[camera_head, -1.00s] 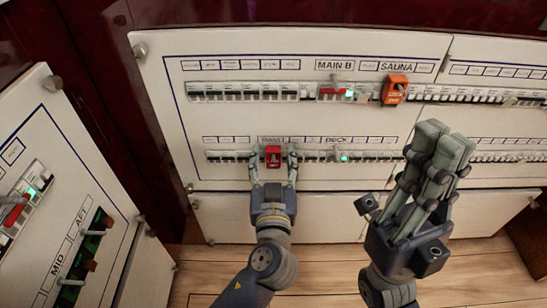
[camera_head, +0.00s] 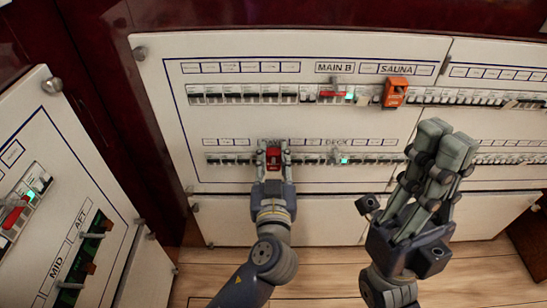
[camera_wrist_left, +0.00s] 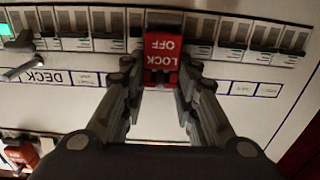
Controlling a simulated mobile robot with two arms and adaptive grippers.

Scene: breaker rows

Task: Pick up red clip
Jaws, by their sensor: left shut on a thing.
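The red clip (camera_head: 273,159), marked LOCK OFF, sits at the lower breaker row of the centre panel, left of the DECK label. My left gripper (camera_head: 273,150) is shut on it, one finger on each side. In the left wrist view the red clip (camera_wrist_left: 162,58) is between the fingertips, against the row of breakers, and I cannot tell whether it is free of them. My right gripper (camera_head: 444,142) is empty, its fingers close together, in front of the right part of the panel.
An orange-red clip (camera_head: 395,91) is on the upper row under SAUNA. A small red part (camera_head: 331,94) and a green light (camera_head: 350,94) are under MAIN B. Another panel (camera_head: 95,190) stands close on the left. Wooden floor (camera_head: 325,272) shows below.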

